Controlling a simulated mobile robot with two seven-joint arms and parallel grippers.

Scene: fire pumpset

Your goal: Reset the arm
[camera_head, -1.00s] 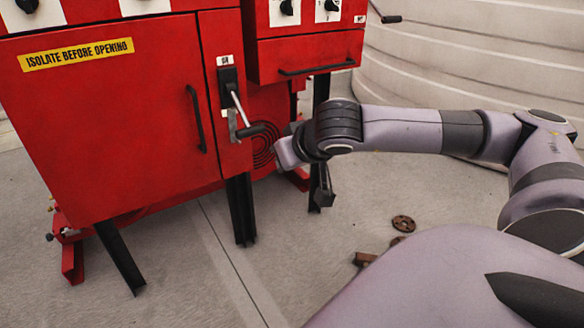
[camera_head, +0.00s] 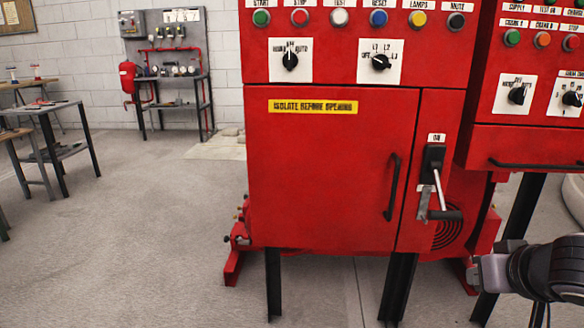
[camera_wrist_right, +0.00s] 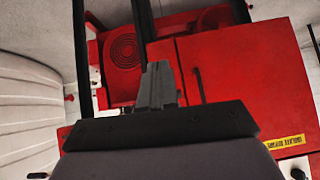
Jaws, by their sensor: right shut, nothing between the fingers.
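My right wrist (camera_head: 550,268) shows at the lower right edge of the head view, in front of the red cabinet's lower right part; the rest of the arm is outside the picture. In the right wrist view my right gripper (camera_wrist_right: 157,72) is shut and empty, its grey fingers together, with the red cabinet beyond them. My left gripper is in neither view. The switch handle (camera_head: 440,192) on the cabinet slants down under an ON label, its black grip lowest. In the head view the wrist is apart from it, lower and to the right.
The red cabinet (camera_head: 330,180) stands on black legs, with knobs and buttons above its door. A second red panel (camera_head: 525,140) adjoins at right. Workbenches (camera_head: 60,150) stand at the far left. A wall panel (camera_head: 175,60) is at the back. The floor (camera_head: 150,250) at left is clear.

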